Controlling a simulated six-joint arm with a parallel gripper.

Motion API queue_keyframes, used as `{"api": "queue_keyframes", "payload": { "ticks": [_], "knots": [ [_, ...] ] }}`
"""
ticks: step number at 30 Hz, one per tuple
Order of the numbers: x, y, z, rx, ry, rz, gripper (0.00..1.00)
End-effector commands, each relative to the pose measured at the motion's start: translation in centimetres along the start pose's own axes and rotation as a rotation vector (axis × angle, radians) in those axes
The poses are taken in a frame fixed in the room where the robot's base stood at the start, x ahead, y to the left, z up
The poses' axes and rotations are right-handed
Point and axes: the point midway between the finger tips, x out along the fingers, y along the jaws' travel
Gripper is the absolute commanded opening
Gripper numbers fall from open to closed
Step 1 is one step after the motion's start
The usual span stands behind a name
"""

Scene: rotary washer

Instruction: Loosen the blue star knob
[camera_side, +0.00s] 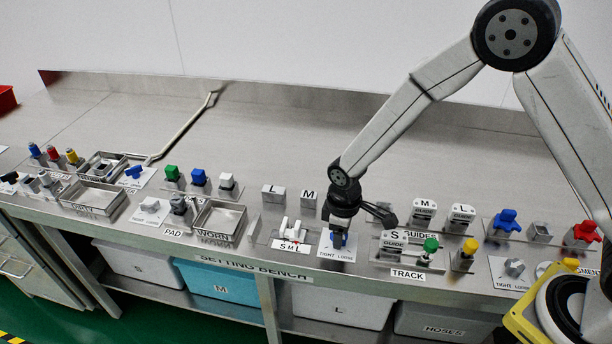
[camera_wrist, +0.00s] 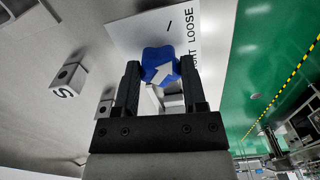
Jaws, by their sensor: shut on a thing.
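The blue star knob (camera_wrist: 158,66) has a white arrow on its top and sits over a white plate (camera_wrist: 125,38) lettered with LOOSE and a partly hidden word. In the wrist view, the two black fingers of my gripper (camera_wrist: 160,85) stand on either side of the knob, shut on it. In the side view, my gripper (camera_side: 339,232) points down onto the knob (camera_side: 345,241), which is largely hidden behind the fingers. The plate there (camera_side: 336,254) reads TIGHT LOOSE at the bench's front edge. The arrow points up and to the right in the wrist view.
A white fixture marked S M L (camera_side: 290,245) stands close left of my gripper. The guides rack (camera_side: 395,254) and a green knob (camera_side: 431,245) are to the right.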

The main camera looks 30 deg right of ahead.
Motion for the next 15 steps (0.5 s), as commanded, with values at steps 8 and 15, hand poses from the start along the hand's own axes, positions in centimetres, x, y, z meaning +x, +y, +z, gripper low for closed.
{"api": "queue_keyframes", "payload": {
  "ticks": [8,15],
  "knots": [
    [-0.04,0.06,-0.09,-0.104,0.002,0.001,0.0],
    [-0.05,0.05,-0.1,-0.122,0.003,0.001,0.0]
  ]
}}
